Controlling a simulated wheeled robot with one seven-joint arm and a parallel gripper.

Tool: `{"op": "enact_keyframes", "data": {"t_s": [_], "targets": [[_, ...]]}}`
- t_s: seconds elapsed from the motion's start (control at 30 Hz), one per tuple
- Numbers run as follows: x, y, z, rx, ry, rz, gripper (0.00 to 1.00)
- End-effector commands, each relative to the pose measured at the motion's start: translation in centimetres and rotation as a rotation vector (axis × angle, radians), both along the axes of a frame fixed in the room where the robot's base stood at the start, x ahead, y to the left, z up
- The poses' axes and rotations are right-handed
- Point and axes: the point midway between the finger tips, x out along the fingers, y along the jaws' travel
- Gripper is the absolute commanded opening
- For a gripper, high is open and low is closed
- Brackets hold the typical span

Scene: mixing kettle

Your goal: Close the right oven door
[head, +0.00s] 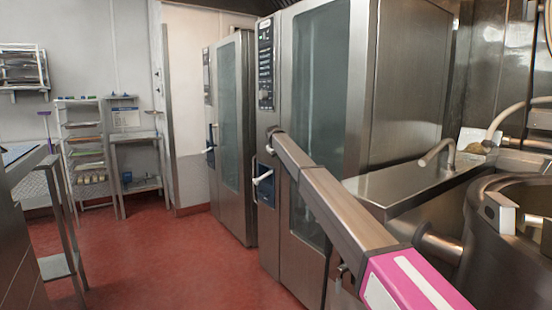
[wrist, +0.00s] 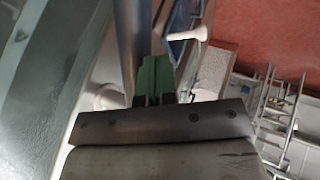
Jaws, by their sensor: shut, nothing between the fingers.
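The right oven (head: 405,90) is a tall steel cabinet with a glass-fronted door (head: 320,85). The door looks shut or nearly shut; I cannot tell whether it is latched. Its white handle (head: 263,178) sits low on the door's left side, beside a blue plate. In the wrist view a white handle (wrist: 190,34) is just ahead and right of my gripper (wrist: 155,75), with door glass (wrist: 40,75) on the left. My gripper's green fingers are together and empty, close to a steel edge; contact is unclear. In the head view, my arm crosses the door and the fingers are hidden.
A second oven (head: 233,130) stands left of the right oven. A steel kettle (head: 505,220) and a counter with a tap (head: 438,155) are at the right. Shelving racks (head: 85,150) stand at the back left. A steel bench (head: 20,200) is at left. Red floor (head: 150,250) is clear between.

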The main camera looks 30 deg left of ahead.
Motion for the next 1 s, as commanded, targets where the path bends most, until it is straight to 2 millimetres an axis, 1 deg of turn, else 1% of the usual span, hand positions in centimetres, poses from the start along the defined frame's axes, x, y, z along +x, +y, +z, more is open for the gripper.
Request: {"op": "enact_keyframes", "data": {"t_s": [0.23, 0.4, 0.6, 0.7, 0.8, 1.0], "targets": [[-2.3, -0.1, -0.3, -0.005, 0.008, -0.008, 0.0], [-4.6, -0.7, 2.9, -0.004, 0.007, -0.007, 0.0], [-6.9, -1.3, 6.0, -0.004, 0.008, -0.007, 0.0], [-7.6, -1.5, 7.1, -0.004, 0.009, -0.008, 0.0], [-8.0, -1.5, 7.6, -0.004, 0.01, -0.008, 0.0], [-8.1, -1.5, 7.7, -0.005, 0.01, -0.008, 0.0]]}}
